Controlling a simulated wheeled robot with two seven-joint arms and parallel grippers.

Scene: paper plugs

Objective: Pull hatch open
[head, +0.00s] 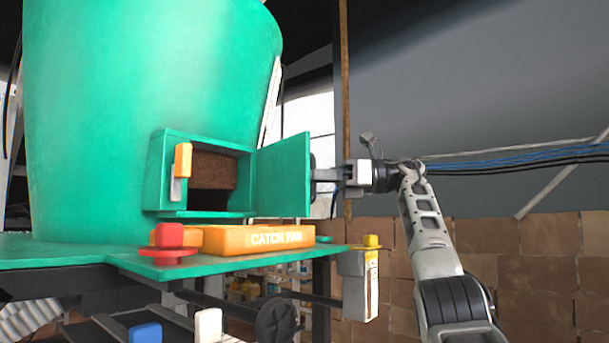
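The green hatch door (283,177) stands swung open to the right of its box-like frame (158,172) on the large green tank (140,70). Through the opening I see a brown block (214,170) with a dark gap below it. An orange latch piece (182,160) is on the frame's left side. My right gripper (322,180) is at the door's outer right edge, by a dark part that may be the handle. The door's edge partly hides the fingertips, so I cannot tell whether they grip it. My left gripper is out of view.
An orange catch pan (235,240) sits on the green ledge (230,263) below the hatch. A red knob (169,240) stands at the ledge's front. A box with a yellow top (360,282) hangs at its right end. Stacked brown blocks (545,270) fill the right background.

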